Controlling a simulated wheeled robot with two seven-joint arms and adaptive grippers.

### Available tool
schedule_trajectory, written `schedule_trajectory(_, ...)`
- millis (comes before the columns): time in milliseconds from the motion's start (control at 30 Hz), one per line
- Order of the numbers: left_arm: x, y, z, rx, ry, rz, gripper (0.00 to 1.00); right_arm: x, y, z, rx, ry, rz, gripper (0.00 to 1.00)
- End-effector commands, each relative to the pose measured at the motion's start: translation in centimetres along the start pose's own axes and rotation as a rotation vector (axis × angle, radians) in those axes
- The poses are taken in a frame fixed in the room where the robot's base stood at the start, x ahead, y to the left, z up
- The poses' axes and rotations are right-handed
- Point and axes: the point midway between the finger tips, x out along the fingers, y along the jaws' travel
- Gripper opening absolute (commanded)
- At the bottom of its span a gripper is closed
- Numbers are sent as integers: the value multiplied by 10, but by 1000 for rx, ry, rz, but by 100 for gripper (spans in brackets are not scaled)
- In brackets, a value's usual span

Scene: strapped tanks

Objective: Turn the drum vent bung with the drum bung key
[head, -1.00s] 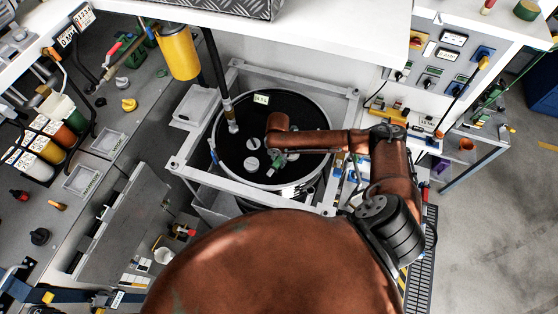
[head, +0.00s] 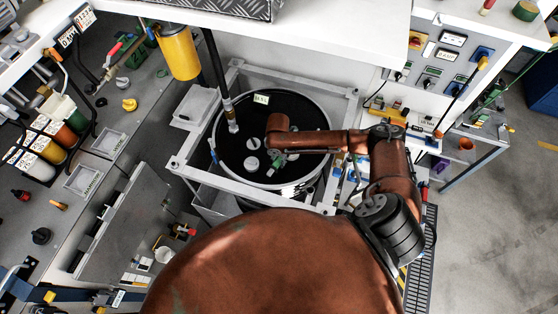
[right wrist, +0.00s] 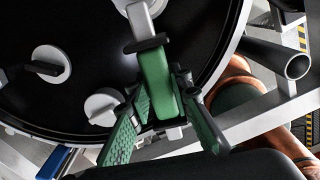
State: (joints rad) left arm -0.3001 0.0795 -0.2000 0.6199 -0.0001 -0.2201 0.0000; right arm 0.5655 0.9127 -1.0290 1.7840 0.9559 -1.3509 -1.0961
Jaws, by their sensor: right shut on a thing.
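The drum (head: 313,108) has a black lid with pale round bungs. In the head view one bung (head: 252,143) and another (head: 250,163) show left of my right gripper (head: 279,159). In the right wrist view, one pale bung (right wrist: 50,65) with a dark slot is at left and another (right wrist: 103,107) is nearer. My right gripper (right wrist: 160,92) is shut on the green handle of the drum bung key (right wrist: 157,75). The key reaches over the lid to a pale metal part at the top edge. Its seating on the vent bung cannot be told. My left gripper is out of view.
A pale frame (head: 210,178) surrounds the drum. A dark pipe (head: 213,65) stands at the lid's far left, beside a yellow cylinder (head: 178,50). A white shelf (head: 330,22) overhangs the back. A socket panel (head: 440,60) is at right. Open floor lies far right.

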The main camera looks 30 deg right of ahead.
Motion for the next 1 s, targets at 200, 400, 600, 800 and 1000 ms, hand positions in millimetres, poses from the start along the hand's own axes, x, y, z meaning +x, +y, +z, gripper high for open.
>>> schedule_trajectory(200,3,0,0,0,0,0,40,6,0,0,0,0,1,0)
schedule_trajectory(400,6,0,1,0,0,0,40,10,0,0,0,0,1,0)
schedule_trajectory(600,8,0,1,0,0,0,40,15,0,0,0,-1,1,0)
schedule_trajectory(800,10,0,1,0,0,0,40,20,0,0,0,-1,1,0)
schedule_trajectory(1000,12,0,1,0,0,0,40,24,0,0,-1,-1,1,0)
